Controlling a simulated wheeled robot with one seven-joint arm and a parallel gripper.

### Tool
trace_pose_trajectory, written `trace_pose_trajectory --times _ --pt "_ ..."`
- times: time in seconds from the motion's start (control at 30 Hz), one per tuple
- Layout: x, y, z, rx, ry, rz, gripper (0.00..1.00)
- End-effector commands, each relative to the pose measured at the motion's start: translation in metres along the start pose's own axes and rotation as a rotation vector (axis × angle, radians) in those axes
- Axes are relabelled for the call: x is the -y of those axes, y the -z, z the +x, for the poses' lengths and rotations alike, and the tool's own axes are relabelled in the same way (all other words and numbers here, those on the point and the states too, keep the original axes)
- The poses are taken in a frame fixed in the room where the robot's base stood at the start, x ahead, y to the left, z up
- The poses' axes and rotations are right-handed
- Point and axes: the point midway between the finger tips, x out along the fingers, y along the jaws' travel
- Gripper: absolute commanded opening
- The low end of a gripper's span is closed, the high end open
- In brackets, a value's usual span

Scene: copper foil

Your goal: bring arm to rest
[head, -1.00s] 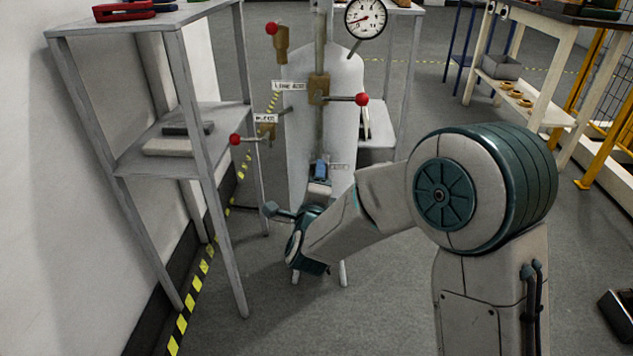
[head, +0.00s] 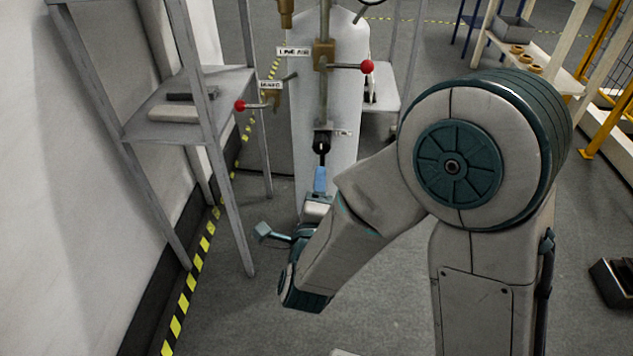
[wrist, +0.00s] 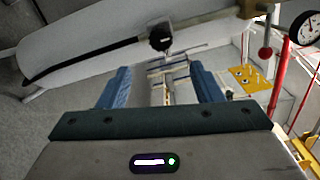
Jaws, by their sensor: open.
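My gripper (head: 320,181) has blue fingers and hangs just below and in front of a black knob (head: 321,147) on the pipe of the grey tank. In the wrist view my gripper (wrist: 161,86) has its two blue fingers apart with nothing held between them. The black knob (wrist: 160,37) shows there beyond the fingertips, with a visible gap. My arm is bent at the elbow and reaches down to the left in the head view.
A grey shelf rack (head: 150,127) stands at left by the wall. The grey tank (head: 341,100) carries red-tipped levers (head: 367,67). A dark box (head: 612,282) lies on the floor at right. Floor in front is mostly clear.

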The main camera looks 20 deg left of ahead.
Motion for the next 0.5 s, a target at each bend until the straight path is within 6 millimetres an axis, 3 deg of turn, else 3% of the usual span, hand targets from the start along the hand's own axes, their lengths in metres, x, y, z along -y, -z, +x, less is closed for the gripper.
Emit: trace_pose_trajectory --times 0.37,0.5 --pt "0.000 0.000 0.001 0.000 0.000 0.000 0.59" --pt "0.015 0.000 0.005 0.003 -0.020 -0.025 0.59"
